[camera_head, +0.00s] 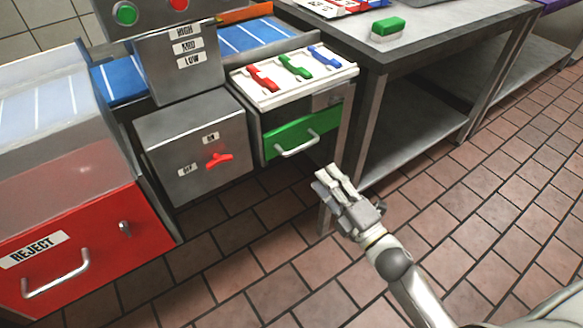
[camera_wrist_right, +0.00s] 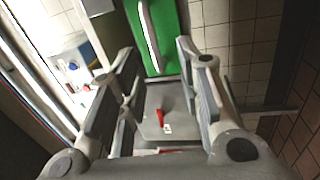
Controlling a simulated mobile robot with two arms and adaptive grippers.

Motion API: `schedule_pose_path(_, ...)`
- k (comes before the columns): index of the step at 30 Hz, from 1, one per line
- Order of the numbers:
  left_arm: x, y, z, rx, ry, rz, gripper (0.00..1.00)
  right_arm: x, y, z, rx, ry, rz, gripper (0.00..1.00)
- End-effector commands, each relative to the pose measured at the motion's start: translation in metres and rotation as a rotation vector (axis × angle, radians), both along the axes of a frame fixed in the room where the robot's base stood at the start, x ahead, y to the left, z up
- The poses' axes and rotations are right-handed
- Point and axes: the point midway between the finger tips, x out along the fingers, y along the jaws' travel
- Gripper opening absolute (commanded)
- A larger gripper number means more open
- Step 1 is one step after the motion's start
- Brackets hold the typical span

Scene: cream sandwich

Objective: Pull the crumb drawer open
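The drawer with a green front (camera_head: 318,124) sits in the metal cabinet under the white tray. Its front looks about flush with the cabinet. A silver bar handle (camera_head: 297,148) runs across it. My right gripper (camera_head: 327,178) is to the right of and a little below the handle, apart from it. In the right wrist view the fingers (camera_wrist_right: 155,90) are spread with nothing held between them. The green front (camera_wrist_right: 174,35) and its handle (camera_wrist_right: 150,38) show there beyond the fingertips. My left gripper is not in view.
A white tray (camera_head: 290,91) with red, green and blue pieces stands above the drawer. A steel box with a red switch (camera_head: 219,160) is to its left. A grey table (camera_head: 425,40) with a leg stands close on the right. The tiled floor in front is clear.

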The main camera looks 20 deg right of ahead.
Motion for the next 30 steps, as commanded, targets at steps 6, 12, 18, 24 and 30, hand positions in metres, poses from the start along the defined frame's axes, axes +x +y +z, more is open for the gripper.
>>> schedule_pose_path(6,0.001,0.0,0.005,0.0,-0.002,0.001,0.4,0.01,0.006,0.014,-0.024,-0.039,0.009,0.33)
schedule_pose_path(12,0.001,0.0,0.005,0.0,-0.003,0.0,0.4,0.041,0.018,0.02,-0.022,-0.039,0.01,0.33)
schedule_pose_path(18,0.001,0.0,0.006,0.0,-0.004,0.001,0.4,0.073,0.029,0.026,-0.021,-0.036,0.008,0.33)
schedule_pose_path(24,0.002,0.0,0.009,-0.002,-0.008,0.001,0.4,0.093,0.037,0.029,-0.02,-0.034,0.008,0.33)
schedule_pose_path(30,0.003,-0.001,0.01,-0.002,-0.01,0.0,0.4,0.099,0.039,0.03,-0.019,-0.032,0.008,0.33)
